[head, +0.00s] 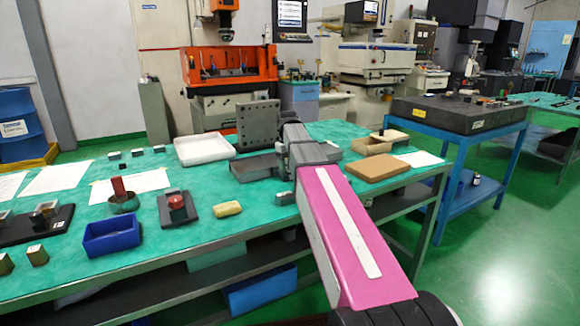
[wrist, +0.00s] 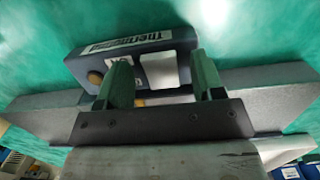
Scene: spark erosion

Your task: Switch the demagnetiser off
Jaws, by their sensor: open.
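In the wrist view a dark blue-grey box (wrist: 150,48) lies on the green mat; it appears to be the demagnetiser. It has a printed white label, a pale block-like part (wrist: 160,72) on its near face and a round brown knob (wrist: 95,77) at its left. My gripper (wrist: 160,68) is open, with one finger on each side of the pale part and nothing held. Whether a finger touches the box cannot be told. In the head view my gripper (head: 302,148) is over the bench; my arm hides what lies beneath it, and I cannot make out the box there.
The green bench (head: 255,218) holds a grey angle plate (head: 259,125), a white tray (head: 204,149), a brown board (head: 377,168), a blue bin (head: 112,237) and a red-knobbed block (head: 177,206). A yellow piece (head: 227,209) lies left of my arm. The front middle is fairly clear.

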